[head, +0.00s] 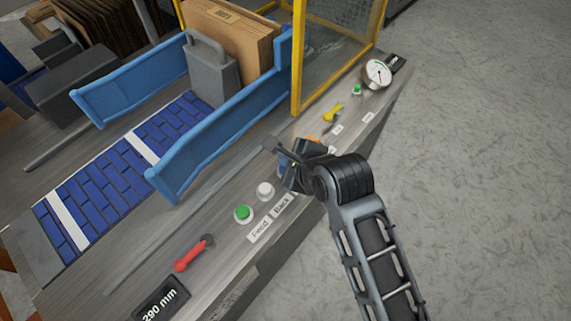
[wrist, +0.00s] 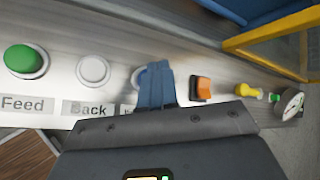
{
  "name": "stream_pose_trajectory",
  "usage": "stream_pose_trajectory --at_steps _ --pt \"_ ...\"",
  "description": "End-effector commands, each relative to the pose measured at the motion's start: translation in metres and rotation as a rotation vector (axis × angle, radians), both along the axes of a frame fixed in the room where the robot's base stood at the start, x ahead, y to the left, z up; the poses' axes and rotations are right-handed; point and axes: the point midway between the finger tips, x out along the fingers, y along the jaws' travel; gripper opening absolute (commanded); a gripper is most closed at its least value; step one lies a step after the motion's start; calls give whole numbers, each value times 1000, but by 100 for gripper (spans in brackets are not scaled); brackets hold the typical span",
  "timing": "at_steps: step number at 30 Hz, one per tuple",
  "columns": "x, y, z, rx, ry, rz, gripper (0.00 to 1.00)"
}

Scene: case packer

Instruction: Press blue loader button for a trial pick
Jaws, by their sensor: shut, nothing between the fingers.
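The loader's control panel (head: 215,262) carries a row of buttons. In the wrist view, a round button with a blue tint (wrist: 138,76) shows only its left edge, just right of the white button. My gripper (wrist: 157,84) is shut and empty, its fingertips overlapping this button and hiding most of it. I cannot tell whether they touch it or whether it is pressed in.
Left of it are a white button (wrist: 93,70) labelled Back and a green button (wrist: 24,61) labelled Feed. An orange rocker switch (wrist: 201,88) and a yellow lever (wrist: 248,91) are to the right. A red lever (head: 190,256), gauge (head: 377,72) and yellow guard frame (head: 297,60) are nearby.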

Motion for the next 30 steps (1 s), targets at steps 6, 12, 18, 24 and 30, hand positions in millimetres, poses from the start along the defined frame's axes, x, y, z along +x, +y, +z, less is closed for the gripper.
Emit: stream_pose_trajectory --at_steps 6,12,18,24,30 --pt "0 0 0 0 0 0 0" --pt "0 0 0 0 0 0 0" --pt "0 0 -1 0 0 0 0" --pt "0 0 -7 -1 1 0 0" --pt "0 0 -8 0 0 0 0"
